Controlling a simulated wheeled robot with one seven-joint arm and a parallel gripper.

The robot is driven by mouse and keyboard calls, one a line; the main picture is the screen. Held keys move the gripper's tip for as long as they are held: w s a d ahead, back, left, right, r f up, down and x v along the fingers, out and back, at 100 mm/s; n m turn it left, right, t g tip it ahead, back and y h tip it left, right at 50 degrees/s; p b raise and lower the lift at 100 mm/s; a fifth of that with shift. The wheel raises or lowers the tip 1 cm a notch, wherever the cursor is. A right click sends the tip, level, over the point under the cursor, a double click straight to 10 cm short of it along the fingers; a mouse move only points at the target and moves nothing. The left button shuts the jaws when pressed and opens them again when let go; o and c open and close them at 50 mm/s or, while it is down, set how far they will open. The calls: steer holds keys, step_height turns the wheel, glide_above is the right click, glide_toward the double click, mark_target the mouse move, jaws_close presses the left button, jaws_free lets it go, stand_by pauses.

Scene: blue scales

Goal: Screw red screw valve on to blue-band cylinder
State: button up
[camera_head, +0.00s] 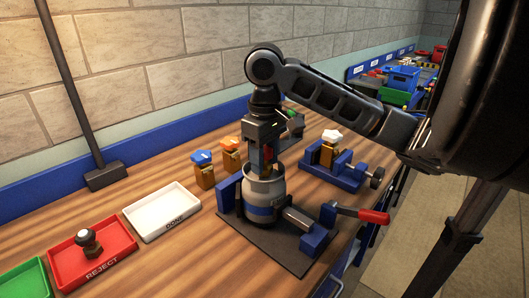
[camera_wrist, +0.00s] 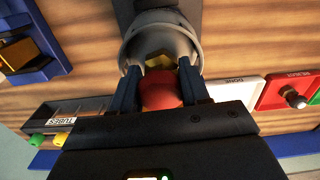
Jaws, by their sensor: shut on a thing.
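The blue-band cylinder (camera_head: 262,212) stands upright in a blue vise (camera_head: 228,194), a grey-white can with a collar on top. My gripper (camera_head: 263,168) points down into its collar from above. In the wrist view my gripper (camera_wrist: 162,84) has its two dark fingers shut on the red screw valve (camera_wrist: 160,92). The valve sits between the fingers at the open mouth of the cylinder (camera_wrist: 160,32), with a brass-coloured part showing inside. In the head view only a little red shows between the fingers. Whether the threads meet is hidden.
Blue-topped (camera_head: 202,168) and orange-topped (camera_head: 230,154) brass valves stand behind the vise. A second blue vise (camera_head: 345,178) holds a white-topped valve (camera_head: 331,140). The DONE tray (camera_head: 160,212) is empty; the REJECT tray (camera_head: 94,258) holds a dark knobbed part. A red-handled lever (camera_head: 374,215) sticks out right.

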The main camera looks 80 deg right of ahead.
steer(key=shift+s+d+r+m+p, duration=0.1)
steer(key=shift+d+m+p, duration=0.25)
steer(key=shift+m, duration=0.35)
steer(key=o, duration=0.9)
steer(key=shift+d, duration=0.1)
steer(key=o, duration=0.3)
steer(key=shift+a, duration=0.2)
